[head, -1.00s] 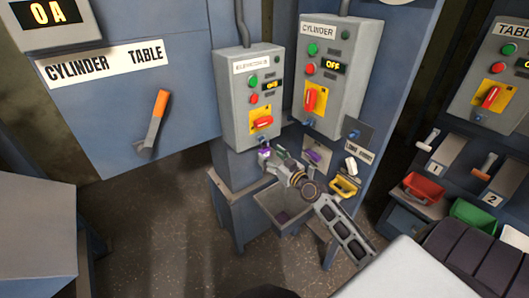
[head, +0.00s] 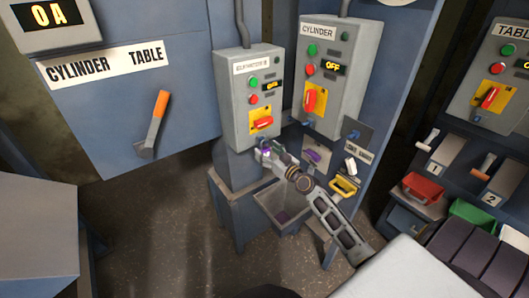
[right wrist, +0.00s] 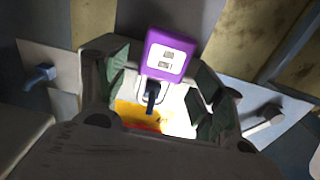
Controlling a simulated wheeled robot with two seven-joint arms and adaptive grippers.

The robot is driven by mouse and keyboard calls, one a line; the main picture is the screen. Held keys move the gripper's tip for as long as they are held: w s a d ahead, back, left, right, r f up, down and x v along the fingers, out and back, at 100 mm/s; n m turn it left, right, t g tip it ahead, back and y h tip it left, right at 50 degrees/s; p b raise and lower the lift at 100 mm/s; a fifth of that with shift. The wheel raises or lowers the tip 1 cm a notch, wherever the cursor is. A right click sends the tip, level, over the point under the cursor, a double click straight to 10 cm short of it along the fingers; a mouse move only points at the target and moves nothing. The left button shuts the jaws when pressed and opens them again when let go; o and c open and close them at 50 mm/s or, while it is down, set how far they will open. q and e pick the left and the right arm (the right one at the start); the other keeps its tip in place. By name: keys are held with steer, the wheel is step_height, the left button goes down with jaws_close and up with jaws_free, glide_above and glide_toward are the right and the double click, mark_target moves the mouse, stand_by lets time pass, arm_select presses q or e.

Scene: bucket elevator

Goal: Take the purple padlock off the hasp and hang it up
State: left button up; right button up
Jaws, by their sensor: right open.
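The purple padlock (right wrist: 165,58) hangs by its pale shackle around a dark blue hook (right wrist: 152,95), below the yellow plate of the left grey switch box (head: 247,95). In the head view the padlock (head: 264,152) is small and partly covered by my right gripper (head: 268,150). In the right wrist view my open right gripper (right wrist: 163,78) has one finger on each side of the padlock; a gap shows on the left, and I cannot tell whether the right finger touches it. My left gripper is not in view.
The cylinder box (head: 330,75) stands close on the right. Below it are a purple item (head: 312,155), a blue hook (head: 354,135) and a yellow item (head: 345,187). An open grey bin (head: 283,218) lies under my right arm. Red (head: 422,188) and green bins stand farther right.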

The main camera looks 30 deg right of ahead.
steer(key=shift+w, duration=0.65)
steer(key=shift+w+a, duration=0.1)
steer(key=shift+w, duration=0.4)
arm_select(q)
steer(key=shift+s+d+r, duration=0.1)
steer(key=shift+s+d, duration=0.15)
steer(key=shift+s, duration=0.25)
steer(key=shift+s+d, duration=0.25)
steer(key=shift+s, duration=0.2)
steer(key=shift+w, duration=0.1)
arm_select(e)
steer(key=shift+c, duration=0.4)
